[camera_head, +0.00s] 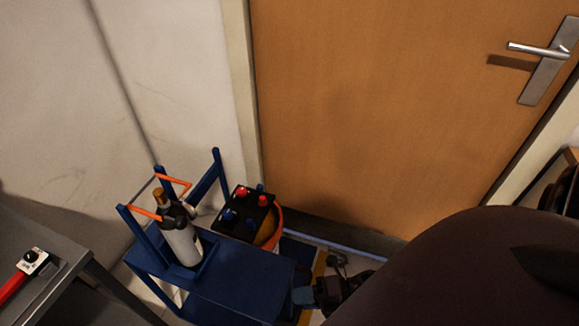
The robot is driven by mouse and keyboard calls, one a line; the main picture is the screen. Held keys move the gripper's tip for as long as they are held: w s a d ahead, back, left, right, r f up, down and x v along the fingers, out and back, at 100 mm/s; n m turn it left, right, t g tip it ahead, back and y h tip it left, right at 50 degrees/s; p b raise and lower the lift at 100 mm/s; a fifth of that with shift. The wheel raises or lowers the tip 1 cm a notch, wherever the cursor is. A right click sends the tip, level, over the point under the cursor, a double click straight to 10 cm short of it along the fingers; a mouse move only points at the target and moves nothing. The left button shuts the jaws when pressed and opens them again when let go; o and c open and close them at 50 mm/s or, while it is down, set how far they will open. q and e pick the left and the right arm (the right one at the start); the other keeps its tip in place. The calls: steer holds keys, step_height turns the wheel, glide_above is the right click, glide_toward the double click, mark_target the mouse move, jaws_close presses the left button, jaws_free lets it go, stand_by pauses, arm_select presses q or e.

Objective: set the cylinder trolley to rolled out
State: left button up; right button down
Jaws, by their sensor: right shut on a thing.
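The blue cylinder trolley (240,277) stands at the lower middle, in front of the wall and beside the door. A pale grey cylinder (183,243) with a dark top and brown cap stands upright at its left end, between orange bars (143,212). My right gripper (307,295) is at the trolley's right edge, shut on a small blue-grey part there that looks like a handle of the trolley. My dark right arm hides the floor at lower right. My left gripper is not in view.
A wooden door (370,110) with a metal handle (535,49) fills the back. A grey table (55,250) with a red-handled tool (25,272) is at left.

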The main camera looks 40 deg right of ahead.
steer(key=shift+s+d, duration=0.4)
steer(key=shift+s, duration=0.3)
steer(key=c, duration=1.1)
jaws_free()
steer(key=v, duration=1.1)
steer(key=shift+p, duration=0.3)
steer(key=shift+a, duration=0.1)
